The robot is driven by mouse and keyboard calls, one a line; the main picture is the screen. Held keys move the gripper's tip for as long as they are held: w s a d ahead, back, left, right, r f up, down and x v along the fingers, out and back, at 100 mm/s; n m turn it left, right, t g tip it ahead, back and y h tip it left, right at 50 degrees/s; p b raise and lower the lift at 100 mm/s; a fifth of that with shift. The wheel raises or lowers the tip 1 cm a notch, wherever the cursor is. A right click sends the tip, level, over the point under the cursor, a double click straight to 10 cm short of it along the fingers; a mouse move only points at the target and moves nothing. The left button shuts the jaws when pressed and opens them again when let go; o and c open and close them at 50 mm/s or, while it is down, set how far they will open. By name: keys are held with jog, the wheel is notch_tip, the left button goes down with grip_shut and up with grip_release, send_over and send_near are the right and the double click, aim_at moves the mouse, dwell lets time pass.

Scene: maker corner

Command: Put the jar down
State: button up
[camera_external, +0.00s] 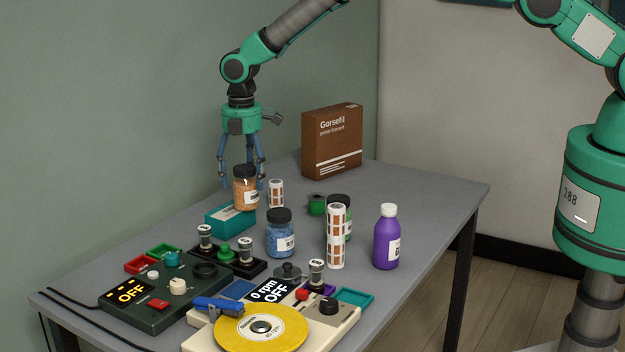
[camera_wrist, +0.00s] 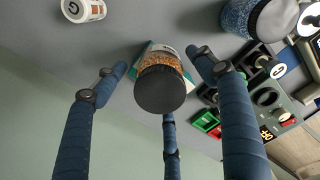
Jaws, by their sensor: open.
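A jar with orange contents, a white label and a black lid (camera_external: 245,190) stands upright and appears to rest on a teal box (camera_external: 222,222). In the wrist view the jar (camera_wrist: 160,88) shows lid first, with a bit of the teal box (camera_wrist: 143,58) behind it. My gripper (camera_external: 243,180) is over the jar with its blue fingers spread. In the wrist view my gripper (camera_wrist: 156,66) has fingers to the left and right of the jar and one below it in the picture, with visible gaps at the sides.
A blue-filled jar (camera_external: 280,240), a small patterned tube (camera_external: 275,193), a tall patterned tube (camera_external: 336,240) and a purple bottle (camera_external: 386,240) stand nearby. A brown box (camera_external: 332,142) is at the back. Control panel (camera_external: 160,295) and yellow-disc machine (camera_external: 262,328) fill the front. The table's right side is clear.

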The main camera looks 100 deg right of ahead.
notch_tip(320, 180, up, 7)
jog(key=shift+f, duration=0.1)
dwell(0.7)
jog(key=shift+r, duration=0.2)
